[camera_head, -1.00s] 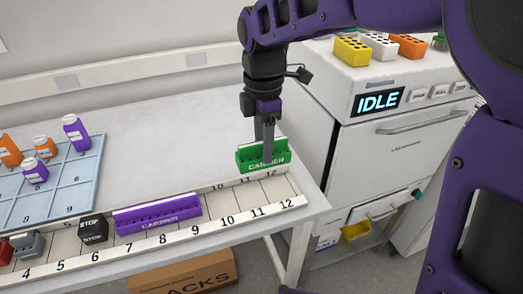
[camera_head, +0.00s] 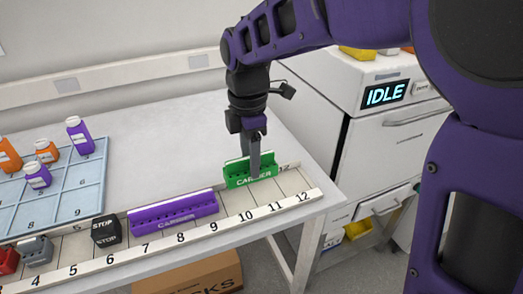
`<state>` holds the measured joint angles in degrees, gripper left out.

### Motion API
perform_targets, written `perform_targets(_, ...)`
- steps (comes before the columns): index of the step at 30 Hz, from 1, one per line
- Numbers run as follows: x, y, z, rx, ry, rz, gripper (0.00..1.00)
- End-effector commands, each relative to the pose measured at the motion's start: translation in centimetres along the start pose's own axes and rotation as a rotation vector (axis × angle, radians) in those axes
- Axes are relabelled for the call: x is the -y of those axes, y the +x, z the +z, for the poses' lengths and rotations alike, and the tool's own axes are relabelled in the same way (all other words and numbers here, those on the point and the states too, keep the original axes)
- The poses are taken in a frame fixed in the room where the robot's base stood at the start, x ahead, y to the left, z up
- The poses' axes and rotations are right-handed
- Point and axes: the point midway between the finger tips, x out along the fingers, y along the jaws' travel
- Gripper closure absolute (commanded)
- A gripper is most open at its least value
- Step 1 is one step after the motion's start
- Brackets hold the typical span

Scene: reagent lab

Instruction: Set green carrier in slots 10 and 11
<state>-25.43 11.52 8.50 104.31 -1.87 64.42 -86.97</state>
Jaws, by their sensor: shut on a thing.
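The green carrier (camera_head: 238,177) is upright in my gripper (camera_head: 255,172), which is shut on it. It is at the back edge of the numbered slot rail (camera_head: 287,187), behind slots 10 and 11. Its lower edge overlaps the rail's back strip in the picture; I cannot tell whether it touches. The bare rail beds of slots 10 to 12 show in front of and beside it. The far fingertip is partly hidden by the carrier and the near finger.
A purple carrier (camera_head: 172,214) lies in the rail around slots 7 to 9, just left. A black STOP block (camera_head: 105,231) is near slot 6. A grey block (camera_head: 36,251) and a red block (camera_head: 7,261) sit further left. A blue bottle tray (camera_head: 60,183) stands behind.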

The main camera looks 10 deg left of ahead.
Motion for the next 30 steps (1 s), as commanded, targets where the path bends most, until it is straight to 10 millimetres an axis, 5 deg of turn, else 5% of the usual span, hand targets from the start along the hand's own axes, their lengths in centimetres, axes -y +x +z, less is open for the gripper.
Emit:
perform_targets(12,0.0,5.5,0.0,0.0,0.0,-0.001,1.0)
perform_targets(25,0.0,6.1,0.0,0.0,0.001,0.001,1.0)
perform_targets(26,0.0,6.0,0.0,0.0,0.001,0.001,0.45)
perform_targets(30,0.0,6.0,0.0,0.0,0.0,0.001,0.19)
